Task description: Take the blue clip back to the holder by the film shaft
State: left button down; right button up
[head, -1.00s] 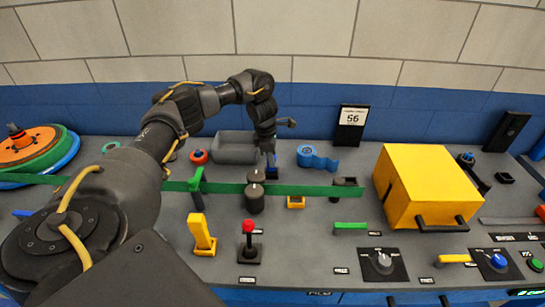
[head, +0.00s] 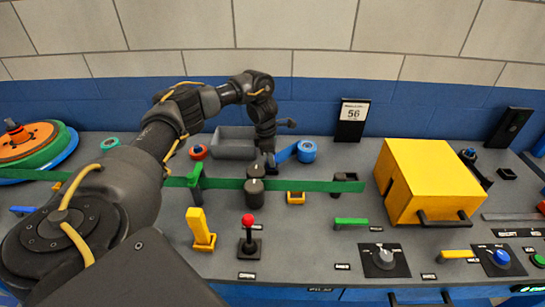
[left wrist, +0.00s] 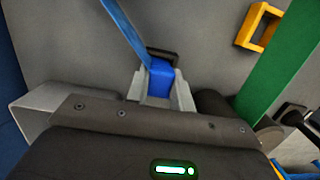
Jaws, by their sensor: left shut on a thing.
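My left gripper (left wrist: 158,95) is shut on the blue clip (left wrist: 160,78), a small blue block between its grey fingertips. In the head view the left gripper (head: 267,160) is low over the panel, behind the dark upright rollers (head: 255,186) on the green film (head: 300,186). The clip is mostly hidden there. A small dark bracket (left wrist: 163,53) shows right beside the clip in the left wrist view; I cannot tell whether the clip sits in it. My right gripper is not in view.
A blue tape roll (head: 306,151) lies right of the gripper, its strip (left wrist: 125,32) reaching toward the clip. A grey bin (head: 234,141) stands left of the hand. A yellow holder (head: 296,198) and red-knobbed lever (head: 249,235) are nearer. A yellow box (head: 428,180) stands right.

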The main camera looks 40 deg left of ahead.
pick_arm(q)
jog(key=c, duration=1.1)
grip_release()
jog(key=shift+c, duration=0.2)
notch_tip(320, 180, up, 7)
jog(key=p, duration=0.5)
jog(key=shift+s+r+p, duration=0.1)
jog(key=shift+p, duration=0.2)
